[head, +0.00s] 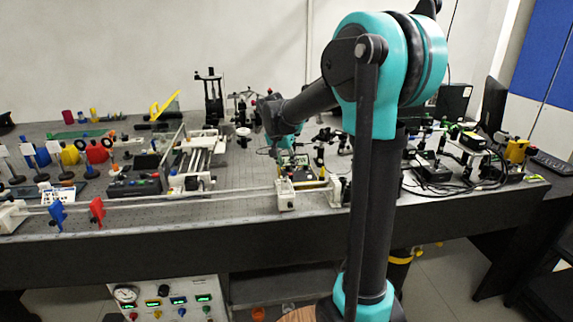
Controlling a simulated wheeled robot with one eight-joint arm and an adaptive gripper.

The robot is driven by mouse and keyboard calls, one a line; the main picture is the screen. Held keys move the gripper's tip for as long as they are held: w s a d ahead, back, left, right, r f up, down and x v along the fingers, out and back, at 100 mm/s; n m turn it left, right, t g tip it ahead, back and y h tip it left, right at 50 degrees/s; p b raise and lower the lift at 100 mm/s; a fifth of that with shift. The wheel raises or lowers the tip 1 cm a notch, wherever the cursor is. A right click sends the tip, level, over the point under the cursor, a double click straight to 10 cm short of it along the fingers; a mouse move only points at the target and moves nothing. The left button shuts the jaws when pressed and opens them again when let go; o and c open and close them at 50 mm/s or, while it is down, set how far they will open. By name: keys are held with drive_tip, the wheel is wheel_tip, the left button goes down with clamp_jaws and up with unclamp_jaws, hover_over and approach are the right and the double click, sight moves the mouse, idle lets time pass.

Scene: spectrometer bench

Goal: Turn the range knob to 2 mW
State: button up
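My arm reaches over the bench, and its teal end segment hangs above the middle. My gripper (277,152) is small and dark at its lower end, pointing down. I cannot make out whether its fingers are open or shut. A small boxy instrument (298,174) with a pale yellow-green face sits just below and right of my gripper. I cannot tell whether they touch. No range knob or 2 mW marking is legible at this distance, so the knob's setting cannot be read.
A long pale rail (160,199) runs along the front with a blue holder (57,214) and a red holder (97,210). A dark control box (135,185) and a slide stage (200,160) stand left of my gripper. Cabled optics (435,170) crowd the right side.

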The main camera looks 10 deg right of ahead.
drive_tip(key=shift+f, duration=0.15)
drive_tip(key=shift+c, duration=0.2)
clamp_jaws()
